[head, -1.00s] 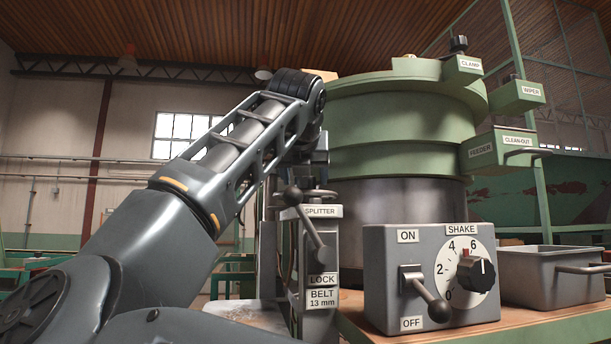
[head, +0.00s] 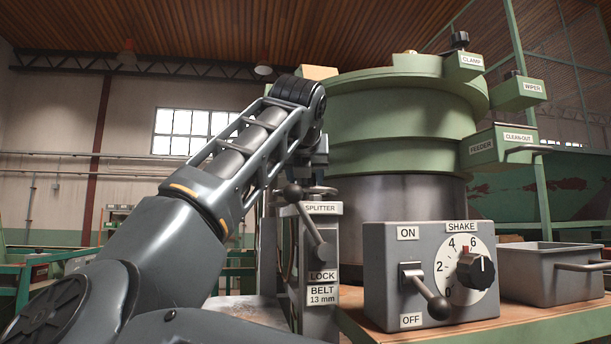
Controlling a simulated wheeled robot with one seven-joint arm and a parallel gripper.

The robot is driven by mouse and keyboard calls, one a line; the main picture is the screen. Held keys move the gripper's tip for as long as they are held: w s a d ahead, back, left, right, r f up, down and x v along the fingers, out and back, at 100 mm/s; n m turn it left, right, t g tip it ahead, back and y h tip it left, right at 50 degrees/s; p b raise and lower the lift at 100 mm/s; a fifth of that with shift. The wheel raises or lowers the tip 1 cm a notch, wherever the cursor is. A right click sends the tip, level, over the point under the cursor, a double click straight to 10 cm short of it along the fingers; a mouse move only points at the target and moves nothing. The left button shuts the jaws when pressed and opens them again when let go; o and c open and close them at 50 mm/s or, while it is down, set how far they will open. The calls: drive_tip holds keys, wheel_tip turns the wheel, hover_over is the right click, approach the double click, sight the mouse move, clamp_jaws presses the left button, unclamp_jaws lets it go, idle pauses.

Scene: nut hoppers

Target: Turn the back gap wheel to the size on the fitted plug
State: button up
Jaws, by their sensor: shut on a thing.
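The splitter post (head: 321,262) stands left of centre in the head view, with a lever with a dark ball knob on its front and the labels SPLITTER, LOCK and BELT 13 mm. A thin dark wheel rim (head: 325,191) shows at the post's top; I cannot tell whether it is the back gap wheel. My gripper (head: 317,174) points down at this rim from the end of my arm, shut on what appears to be the wheel. Its fingertips are mostly hidden. I cannot make out the fitted plug, its size or any wheel scale.
A grey switch box (head: 378,306) with an ON/OFF lever and a SHAKE dial stands right of the post. Behind it is the large green bowl (head: 395,130). A grey metal bin (head: 545,275) sits at the right on the wooden bench (head: 470,333).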

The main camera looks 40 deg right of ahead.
drive_tip(key=shift+m+h, duration=0.3)
drive_tip(key=m+g+p, duration=0.1)
drive_tip(key=m+g+h+p, duration=0.1)
drive_tip(key=m+g+p, duration=0.1)
drive_tip(key=g, duration=0.1)
drive_tip(key=shift+w+r+h, duration=0.1)
drive_tip(key=shift+r+h, duration=0.15)
drive_tip(key=shift+h, duration=0.15)
drive_tip(key=m+g+h+p, duration=0.1)
drive_tip(key=m+g+p, duration=0.3)
drive_tip(key=g, duration=0.1)
drive_tip(key=shift+m+p, duration=0.4)
drive_tip(key=m+g+p, duration=0.1)
drive_tip(key=m+g, duration=0.2)
drive_tip(key=g, duration=0.1)
drive_tip(key=shift+f+m+y, duration=0.1)
drive_tip(key=shift+m+y, duration=0.3)
drive_tip(key=shift+f+m+g+y, duration=0.1)
drive_tip(key=shift+m+g+y, duration=0.8)
drive_tip(key=shift+m+g, duration=0.85)
drive_tip(key=shift+g, duration=0.45)
drive_tip(key=o, duration=1)
drive_tip(key=shift+c, duration=0.2)
